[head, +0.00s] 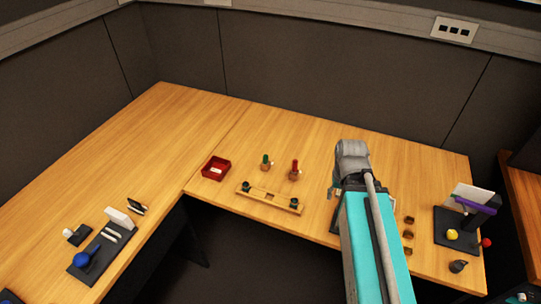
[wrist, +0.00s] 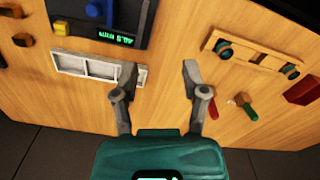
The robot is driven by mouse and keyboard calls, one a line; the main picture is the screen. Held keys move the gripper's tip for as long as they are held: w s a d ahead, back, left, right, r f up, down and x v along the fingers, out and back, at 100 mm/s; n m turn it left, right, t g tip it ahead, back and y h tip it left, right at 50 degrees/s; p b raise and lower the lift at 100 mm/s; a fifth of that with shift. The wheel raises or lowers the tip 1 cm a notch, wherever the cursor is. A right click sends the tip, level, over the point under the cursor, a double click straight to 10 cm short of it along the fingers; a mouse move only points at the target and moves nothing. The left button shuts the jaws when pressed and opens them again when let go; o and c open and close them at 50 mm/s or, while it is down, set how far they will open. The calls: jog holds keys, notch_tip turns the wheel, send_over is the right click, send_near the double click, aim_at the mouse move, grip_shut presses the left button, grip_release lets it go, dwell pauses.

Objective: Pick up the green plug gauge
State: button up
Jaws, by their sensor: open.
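The green plug gauge (head: 266,160) stands on the wooden desk, behind the wooden stand and left of the red-handled gauge (head: 295,168). In the wrist view its green handle (wrist: 250,112) shows at the right, beside the red handle (wrist: 212,110). My gripper (wrist: 160,72) is open, with nothing between its fingers. It is well apart from the green gauge, which lies to its right in the wrist view. In the head view my arm hides the fingers.
A wooden stand (head: 269,198) with two dark round pieces lies in front of the gauges. A red box (head: 216,170) is left of them. In the wrist view a white slotted tray (wrist: 72,65) and a dark device with a lit display (wrist: 115,38) lie left of my gripper.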

jog(key=shift+w+a, duration=0.1)
jog(key=shift+a, duration=0.2)
jog(key=shift+o, duration=0.8)
jog(key=shift+a, duration=0.15)
jog(key=w+a+f+m+t+h+b, duration=0.3)
jog(key=w+a+f+m+h+b, duration=0.4)
jog(key=w+a+b, duration=0.45)
jog(key=w+a+m+t+h+b, duration=0.1)
jog(key=a+m+t+b, duration=0.1)
jog(key=a, duration=0.5)
jog(key=w+a+f+m+t+h+b, duration=0.1)
jog(key=w+a+t+b, duration=0.1)
jog(key=a, duration=0.5)
jog(key=w+a+m+t+h+b, duration=0.1)
jog(key=w+a+m+t+b, duration=0.1)
jog(key=a+b, duration=0.2)
jog(key=shift+w+a+f+m, duration=0.15)
jog(key=shift+a+m, duration=0.15)
jog(key=shift+a, duration=1.7)
